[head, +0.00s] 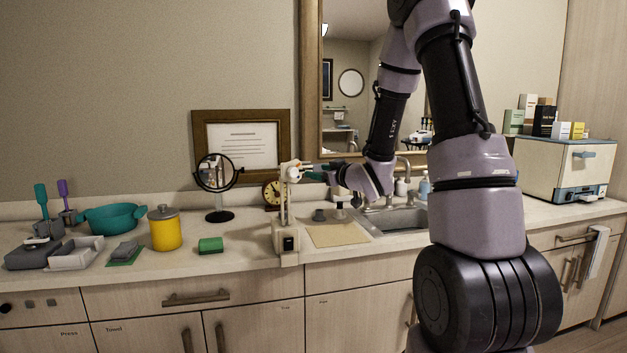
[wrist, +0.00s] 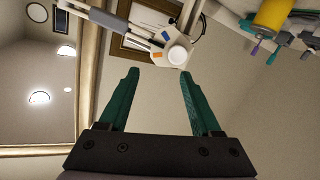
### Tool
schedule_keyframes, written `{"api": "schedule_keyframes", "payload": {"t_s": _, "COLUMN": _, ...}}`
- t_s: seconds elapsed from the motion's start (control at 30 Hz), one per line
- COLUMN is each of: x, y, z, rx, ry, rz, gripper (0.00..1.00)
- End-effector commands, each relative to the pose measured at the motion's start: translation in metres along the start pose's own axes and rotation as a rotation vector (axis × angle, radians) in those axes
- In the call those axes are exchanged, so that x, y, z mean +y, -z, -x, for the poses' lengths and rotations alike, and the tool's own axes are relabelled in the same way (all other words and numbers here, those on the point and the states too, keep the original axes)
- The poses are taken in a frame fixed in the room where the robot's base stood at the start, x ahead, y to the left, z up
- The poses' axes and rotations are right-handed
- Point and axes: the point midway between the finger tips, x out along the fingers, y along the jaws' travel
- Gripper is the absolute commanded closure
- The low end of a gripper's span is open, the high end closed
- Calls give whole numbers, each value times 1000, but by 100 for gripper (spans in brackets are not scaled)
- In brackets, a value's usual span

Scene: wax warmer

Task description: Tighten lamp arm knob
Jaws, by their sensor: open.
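The lamp arm knob (wrist: 178,55) is a white round knob on a pale joint, just beyond the fingertips in the wrist view. It lies closer to the right finger than to the middle of the gap. In the head view the joint (head: 291,171) tops an upright cream post (head: 284,215) at the counter's front edge. My gripper (wrist: 158,74) has green fingers, spread open with nothing between them. In the head view my gripper (head: 308,172) comes at the joint from the right. Whether a finger touches the knob I cannot tell.
A tan mat (head: 338,235) and sink (head: 398,219) lie to the right.

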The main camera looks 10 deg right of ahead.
Motion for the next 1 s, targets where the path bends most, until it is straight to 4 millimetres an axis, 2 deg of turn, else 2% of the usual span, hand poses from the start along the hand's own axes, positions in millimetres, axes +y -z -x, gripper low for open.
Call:
{"api": "schedule_keyframes", "payload": {"t_s": 0.03, "x": -6, "y": -9, "z": -3, "rx": 27, "ry": 24, "rz": 8, "gripper": 35}}
{"api": "schedule_keyframes", "payload": {"t_s": 0.23, "x": -22, "y": -16, "z": -7, "rx": 110, "ry": 81, "rz": 34, "gripper": 35}}
{"api": "schedule_keyframes", "payload": {"t_s": 0.47, "x": -24, "y": -14, "z": -17, "rx": 119, "ry": 85, "rz": 37, "gripper": 35}}
{"api": "schedule_keyframes", "payload": {"t_s": 1.0, "x": -28, "y": -9, "z": -60, "rx": 118, "ry": 85, "rz": 37, "gripper": 35}}
